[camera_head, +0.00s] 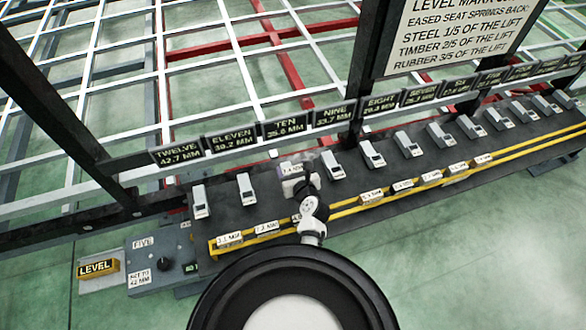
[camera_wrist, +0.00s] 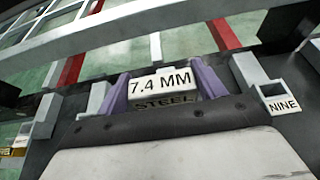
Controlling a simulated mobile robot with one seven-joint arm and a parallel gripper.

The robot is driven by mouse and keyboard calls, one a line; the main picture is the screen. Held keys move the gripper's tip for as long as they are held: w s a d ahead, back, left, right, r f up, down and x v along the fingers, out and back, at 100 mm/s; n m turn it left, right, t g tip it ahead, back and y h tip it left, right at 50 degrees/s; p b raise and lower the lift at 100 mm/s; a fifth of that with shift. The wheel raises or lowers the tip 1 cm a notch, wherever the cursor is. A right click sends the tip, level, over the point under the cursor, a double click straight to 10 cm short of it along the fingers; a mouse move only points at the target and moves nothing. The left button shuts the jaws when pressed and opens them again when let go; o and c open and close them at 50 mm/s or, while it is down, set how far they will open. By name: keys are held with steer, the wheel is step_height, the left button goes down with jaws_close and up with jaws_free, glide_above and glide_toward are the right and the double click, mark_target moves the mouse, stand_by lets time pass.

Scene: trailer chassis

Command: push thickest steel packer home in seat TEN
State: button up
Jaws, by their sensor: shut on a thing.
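The steel packer (camera_wrist: 160,82), a pale block labelled 7.4 MM STEEL, is between the purple fingers of my gripper (camera_wrist: 163,92) in the wrist view. My gripper is shut on it. In the head view my gripper (camera_head: 299,184) and the packer's white label (camera_head: 291,168) are at the row position under the TEN plate (camera_head: 284,128), which reads 35.6 MM or similar. Seat TEN itself is hidden behind the packer and my gripper. I cannot tell how deep the packer sits.
The NINE block (camera_head: 332,165) stands close on the right, the ELEVEN block (camera_head: 246,188) on the left. Several labelled packers lie along the yellow rail (camera_head: 340,213) in front. A LEVEL box (camera_head: 98,267) and a grey knob panel (camera_head: 160,262) are at lower left. A frame post rises behind.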

mark_target(293, 169)
steer(key=shift+f+b, duration=1.4)
steer(key=shift+f, duration=0.65)
steer(key=o, duration=1.2)
steer(key=shift+o, duration=0.3)
step_height(293, 169, up, 20)
steer(key=p, duration=0.2)
steer(key=shift+p, duration=0.4)
